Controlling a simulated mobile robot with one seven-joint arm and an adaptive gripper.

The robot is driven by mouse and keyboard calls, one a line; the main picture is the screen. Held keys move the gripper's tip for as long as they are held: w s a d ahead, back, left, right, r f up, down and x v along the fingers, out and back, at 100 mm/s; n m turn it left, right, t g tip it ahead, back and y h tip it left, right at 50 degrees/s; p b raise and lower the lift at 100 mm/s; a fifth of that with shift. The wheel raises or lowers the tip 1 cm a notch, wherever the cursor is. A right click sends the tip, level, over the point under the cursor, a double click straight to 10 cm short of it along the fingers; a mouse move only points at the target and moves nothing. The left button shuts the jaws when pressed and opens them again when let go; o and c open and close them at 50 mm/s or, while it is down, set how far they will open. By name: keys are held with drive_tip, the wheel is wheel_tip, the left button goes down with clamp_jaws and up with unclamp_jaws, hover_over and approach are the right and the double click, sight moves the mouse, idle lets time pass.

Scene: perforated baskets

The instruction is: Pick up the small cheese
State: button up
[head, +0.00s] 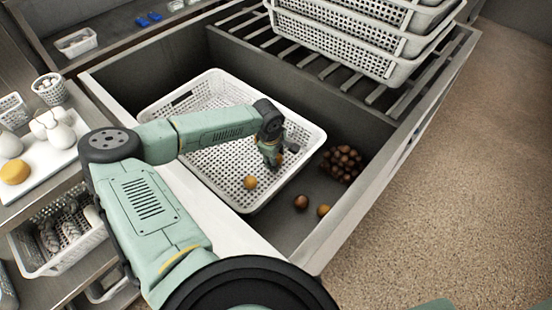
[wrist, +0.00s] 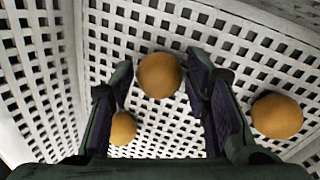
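My gripper (head: 270,160) reaches down into a white perforated basket (head: 190,98). In the wrist view its two fingers (wrist: 160,82) are apart. A round orange-brown piece (wrist: 158,75), cheese-like, lies in the gap between the fingertips, with no clear contact. A smaller-looking one (wrist: 123,128) is beside the left finger, partly hidden by it. Another (wrist: 277,116) is to the right, outside the fingers. The head view shows one such round piece (head: 250,182) on the basket floor, left of the gripper. I cannot tell which is the small cheese.
The basket walls rise close around the gripper. Outside the basket, in the dark bin, lie a brown ball (head: 301,202), an orange one (head: 323,210) and a brown cluster (head: 342,163). Stacked white baskets (head: 365,35) stand behind. A white board (head: 40,165) at left holds a yellow round piece (head: 14,172).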

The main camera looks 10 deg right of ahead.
drive_tip(key=c, duration=0.7)
drive_tip(key=shift+c, duration=0.2)
